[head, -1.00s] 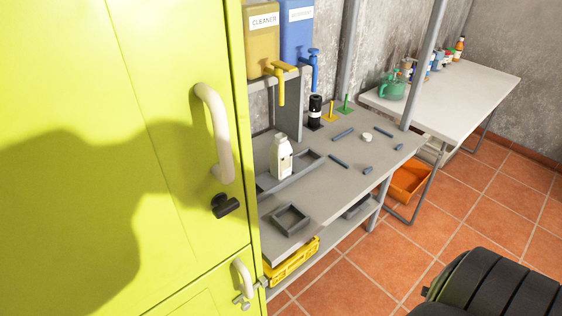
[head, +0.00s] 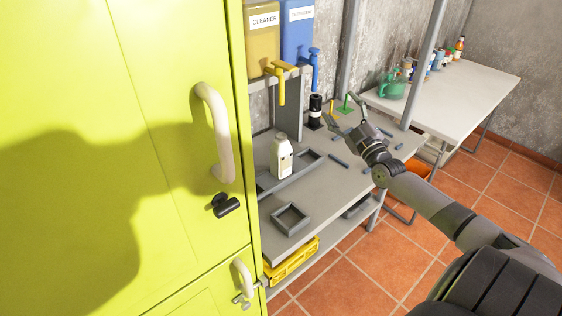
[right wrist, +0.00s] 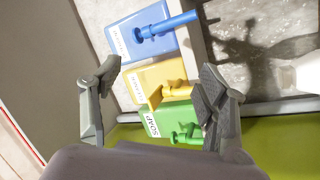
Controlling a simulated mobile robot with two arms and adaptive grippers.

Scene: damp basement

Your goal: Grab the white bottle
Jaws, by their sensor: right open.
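The white bottle (head: 281,160) stands upright on the grey workbench at its left part, near the yellow-green cabinet, inside or beside a low grey frame; I cannot tell which. My right gripper (head: 342,109) is open and empty, over the far part of the bench, to the right of the bottle and apart from it. Its two spread fingers (right wrist: 160,72) also show in the right wrist view with nothing between them touching. A white shape at that view's right edge is too cut off to name. My left gripper is not in view.
The cabinet (head: 120,130) with its handle (head: 214,130) fills the left. Yellow (head: 265,40) and blue (head: 297,30) dispensers with taps hang above the bench. A black bottle (head: 315,111) stands behind. A small square grey frame (head: 291,219) lies in front. A metal post rises at right.

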